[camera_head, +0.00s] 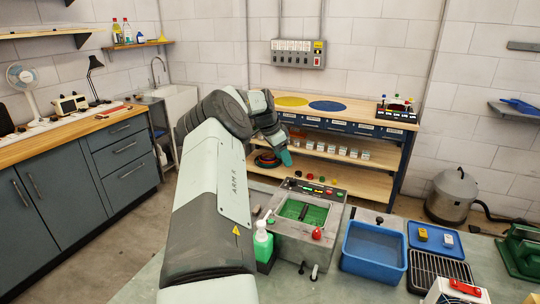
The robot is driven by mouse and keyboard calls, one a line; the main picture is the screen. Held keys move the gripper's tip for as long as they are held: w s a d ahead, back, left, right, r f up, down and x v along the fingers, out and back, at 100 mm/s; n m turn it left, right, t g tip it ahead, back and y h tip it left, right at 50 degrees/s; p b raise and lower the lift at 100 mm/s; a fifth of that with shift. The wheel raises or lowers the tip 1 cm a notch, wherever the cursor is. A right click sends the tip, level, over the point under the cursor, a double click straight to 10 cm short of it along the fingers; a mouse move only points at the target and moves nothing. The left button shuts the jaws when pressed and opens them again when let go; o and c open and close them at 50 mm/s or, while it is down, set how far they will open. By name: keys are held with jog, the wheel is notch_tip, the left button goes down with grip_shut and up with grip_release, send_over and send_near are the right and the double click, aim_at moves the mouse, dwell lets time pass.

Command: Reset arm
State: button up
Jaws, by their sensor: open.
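My arm rises from the bottom middle of the camera_head view and bends at a dark elbow joint. Its far end folds down to my gripper (284,156), which hangs in front of the wooden shelf unit, above and behind the grey machine (308,246). The gripper is small here and its fingers are hard to make out. It is open, and I see nothing held in it. My forearm hides part of the bench and floor behind it.
On the bench (355,292) are a green bottle (263,243), a blue tub (375,250), a blue tray (434,240), a black rack (438,270) and a green machine (520,252). The shelf unit (350,183) holds several small jars. A metal canister (452,195) stands right.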

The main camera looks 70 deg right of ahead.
jog(key=w+a+r+n+t, duration=0.2)
jog(key=w+a+r, duration=0.3)
jog(key=w+r, duration=0.25)
jog(key=w+a+r+n+t, duration=0.25)
jog(key=a+r, duration=0.35)
jog(key=a, duration=0.4)
jog(key=w+a+r+n+t, duration=0.1)
jog(key=w+a+r+n, duration=0.4)
jog(key=a, duration=0.4)
jog(key=w+a+r+n+t, duration=0.1)
jog(key=w+a+r+n, duration=0.15)
jog(key=a+r, duration=0.6)
jog(key=s+a+r+n+t+y, duration=0.15)
jog(key=a+n, duration=0.25)
jog(key=a, duration=0.7)
jog(key=s+a+n+t+y, duration=0.1)
jog(key=s+a+n, duration=0.25)
jog(key=a, duration=0.75)
jog(key=s+a+f+n, duration=0.3)
jog(key=s+a+n, duration=0.1)
jog(key=s+a, duration=0.2)
jog(key=s+a+f+n, duration=0.3)
jog(key=s+a, duration=0.3)
jog(key=s, duration=0.1)
jog(key=shift+a+f+n+y, duration=0.3)
jog(key=shift+n+y, duration=0.05)
